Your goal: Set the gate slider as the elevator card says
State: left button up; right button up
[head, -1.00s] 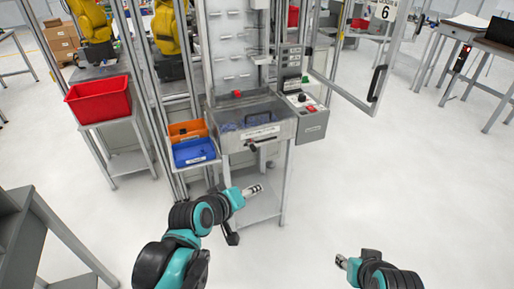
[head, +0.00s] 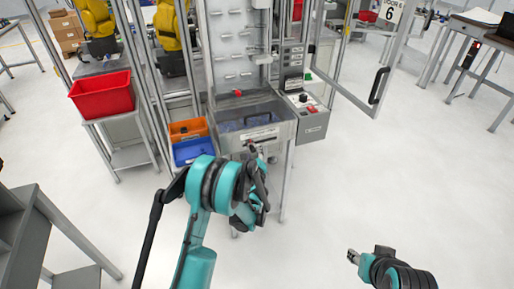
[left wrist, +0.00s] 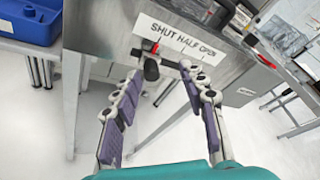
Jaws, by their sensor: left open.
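The gate slider's black knob (left wrist: 151,69), with a red mark above it, shows in the left wrist view on the front of a grey metal hopper (head: 283,131). It sits at the left end of a white label (left wrist: 180,39) reading SHUT HALF OPEN, below SHUT. My left gripper (head: 257,150) is at the hopper front; in the left wrist view its purple-padded fingers (left wrist: 160,82) are spread, with the knob between their tips, nearer the left one. I cannot tell whether they touch it. My right gripper (head: 352,256) is low at right, away from the hopper. I cannot identify the elevator card.
A blue bin (head: 193,151) and an orange bin (head: 187,130) stand left of the hopper. A control box (head: 309,118) with buttons is at its right, beside an open framed door (head: 378,85). A red crate (head: 102,95) sits on a left stand. Floor at right is clear.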

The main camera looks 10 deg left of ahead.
aim_at(253, 151)
pick_arm(q)
notch_tip(253, 151, down, 3)
jog(key=shift+w+r+n+g, duration=0.15)
jog(key=shift+n+g, duration=0.25)
jog(key=shift+n, duration=0.3)
jog(key=b+x, duration=0.1)
jog(key=x, duration=0.5)
jog(key=shift+b, duration=0.4)
jog(key=shift+w+a, duration=0.25)
jog(key=shift+w, duration=0.35)
grip_shut()
jog(key=shift+d, duration=0.1)
